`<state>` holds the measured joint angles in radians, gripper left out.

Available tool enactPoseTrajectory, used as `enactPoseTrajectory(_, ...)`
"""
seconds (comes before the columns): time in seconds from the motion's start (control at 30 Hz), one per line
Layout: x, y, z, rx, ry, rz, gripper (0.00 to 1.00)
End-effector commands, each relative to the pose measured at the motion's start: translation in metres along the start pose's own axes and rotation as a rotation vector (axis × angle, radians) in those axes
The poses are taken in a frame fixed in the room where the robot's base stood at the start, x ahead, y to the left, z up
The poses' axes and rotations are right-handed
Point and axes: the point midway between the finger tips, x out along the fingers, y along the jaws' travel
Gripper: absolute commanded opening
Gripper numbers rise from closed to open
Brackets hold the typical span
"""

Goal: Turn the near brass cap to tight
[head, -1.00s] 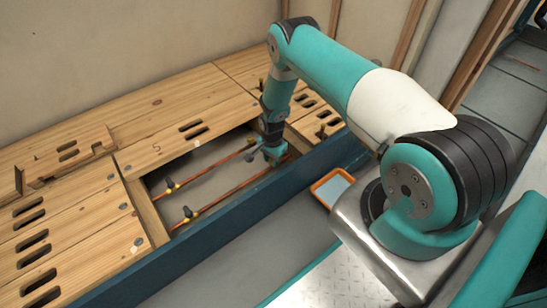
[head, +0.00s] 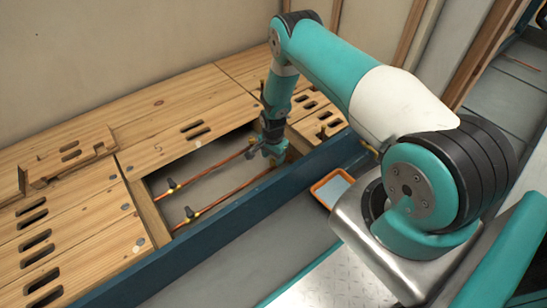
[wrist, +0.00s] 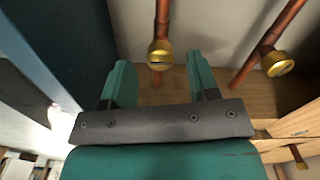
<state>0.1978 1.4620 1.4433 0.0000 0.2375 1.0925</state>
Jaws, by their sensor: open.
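The near brass cap (wrist: 160,54) sits on the end of the near copper pipe (wrist: 163,18), the one closer to the blue side wall. In the wrist view it shows between the fingertips of my gripper (wrist: 158,62), with clear space on both sides. My gripper is open and empty. The far brass cap (wrist: 278,64) is on the other pipe, to the right of the fingers. In the head view my gripper (head: 265,152) hangs over the right end of the floor opening and hides the near cap. The cap's tightness cannot be told.
The two pipes carry valves (head: 172,185) (head: 189,212) toward the left of the opening. Wooden boards (head: 75,225) surround it, and a blue beam (head: 215,225) runs along its front.

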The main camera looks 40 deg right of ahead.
Motion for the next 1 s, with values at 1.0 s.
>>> enactPoseTrajectory(1.0,-0.155,0.0,0.0,0.0,0.0,-0.001,0.55)
